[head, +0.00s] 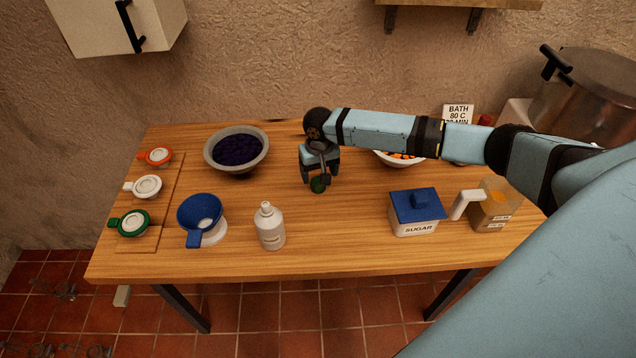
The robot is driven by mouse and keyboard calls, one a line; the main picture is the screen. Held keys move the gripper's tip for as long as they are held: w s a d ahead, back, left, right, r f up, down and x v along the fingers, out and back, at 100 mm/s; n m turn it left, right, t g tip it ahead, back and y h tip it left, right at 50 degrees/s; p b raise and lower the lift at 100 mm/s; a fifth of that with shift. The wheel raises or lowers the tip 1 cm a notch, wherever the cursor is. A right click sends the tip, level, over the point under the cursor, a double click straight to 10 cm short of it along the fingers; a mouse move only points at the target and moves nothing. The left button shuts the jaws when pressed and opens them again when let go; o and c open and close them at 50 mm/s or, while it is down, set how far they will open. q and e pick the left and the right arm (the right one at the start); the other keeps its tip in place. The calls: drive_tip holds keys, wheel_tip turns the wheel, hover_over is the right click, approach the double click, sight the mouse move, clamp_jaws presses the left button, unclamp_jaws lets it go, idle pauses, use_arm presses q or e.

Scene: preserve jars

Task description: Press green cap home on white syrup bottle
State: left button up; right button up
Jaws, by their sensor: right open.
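The white syrup bottle (270,230) stands upright near the front middle of the table, with a narrow white neck and no green cap on it. A small dark green cap (318,185) is at the fingertips of my right gripper (320,177), behind and to the right of the bottle. My right gripper is open and points down around or just above the cap; I cannot tell whether it touches it. The fingers partly hide the cap. My left gripper is not in view.
A blue funnel (201,212) stands left of the bottle. A sugar box (415,222) and a measuring jug (493,210) are at right. A bowl of dark fruit (237,135) is behind. Lids, including a green-ringed one (132,224), lie at left. Table between bottle and sugar box is clear.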

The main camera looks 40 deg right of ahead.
sight(318, 181)
wheel_tip(318, 181, down, 4)
drive_tip(key=shift+a+f, duration=0.1)
drive_tip(key=shift+a, duration=0.05)
drive_tip(key=c, duration=1)
wheel_tip(318, 181, up, 20)
drive_tip(key=shift+r+b, duration=0.1)
drive_tip(key=shift+b, duration=0.45)
